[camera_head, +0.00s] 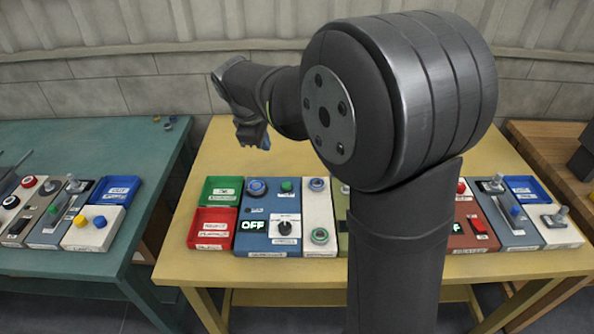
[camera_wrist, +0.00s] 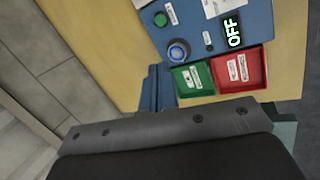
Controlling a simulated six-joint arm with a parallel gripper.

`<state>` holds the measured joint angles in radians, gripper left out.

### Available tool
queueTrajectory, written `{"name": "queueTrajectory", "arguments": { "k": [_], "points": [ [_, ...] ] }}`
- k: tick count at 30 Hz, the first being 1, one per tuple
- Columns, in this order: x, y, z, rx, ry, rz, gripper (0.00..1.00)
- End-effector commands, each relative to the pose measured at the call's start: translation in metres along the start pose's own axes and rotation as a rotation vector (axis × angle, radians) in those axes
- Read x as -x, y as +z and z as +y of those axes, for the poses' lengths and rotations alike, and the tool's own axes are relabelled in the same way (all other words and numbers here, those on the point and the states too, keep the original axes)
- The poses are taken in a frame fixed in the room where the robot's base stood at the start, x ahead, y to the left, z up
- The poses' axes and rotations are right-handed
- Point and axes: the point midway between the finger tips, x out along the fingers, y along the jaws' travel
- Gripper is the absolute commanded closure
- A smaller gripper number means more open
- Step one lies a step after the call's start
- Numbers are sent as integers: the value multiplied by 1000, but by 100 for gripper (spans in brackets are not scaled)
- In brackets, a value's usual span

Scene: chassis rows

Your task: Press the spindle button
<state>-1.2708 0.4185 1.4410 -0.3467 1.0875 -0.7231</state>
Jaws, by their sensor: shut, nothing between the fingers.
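A blue control panel (camera_head: 266,237) stands on the yellow table, with a lit display (camera_head: 252,226) reading OFF. It carries a blue ringed button (camera_head: 257,187), a green button (camera_head: 287,186) and a black rotary knob (camera_head: 285,227). The labels are too small to read, so I cannot tell which button is the spindle button. My gripper (camera_head: 257,138) is shut and empty, above the back of the table. In the wrist view my gripper (camera_wrist: 158,88) is close beside the blue ringed button (camera_wrist: 178,51) in the picture, apparently apart from it. The green button (camera_wrist: 160,19) shows there too.
A green tray (camera_head: 221,188) and a red tray (camera_head: 212,228) sit left of the blue panel. A pale panel (camera_head: 319,215) stands to its right. My arm hides the middle panels. A teal table (camera_head: 60,265) with more panels stands at left. The yellow table's front strip is clear.

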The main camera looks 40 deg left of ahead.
Motion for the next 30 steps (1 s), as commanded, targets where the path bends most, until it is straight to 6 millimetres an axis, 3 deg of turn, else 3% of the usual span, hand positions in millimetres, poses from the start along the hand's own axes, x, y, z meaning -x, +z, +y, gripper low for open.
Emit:
{"name": "queueTrajectory", "arguments": {
  "k": [12,18,24,30],
  "points": [
    [-52,16,18,-833,-100,62,100],
    [-71,23,25,-1166,-147,73,100],
    [-79,27,29,-1336,-171,76,100],
    [-80,27,30,-1366,-176,76,100]
  ]
}}
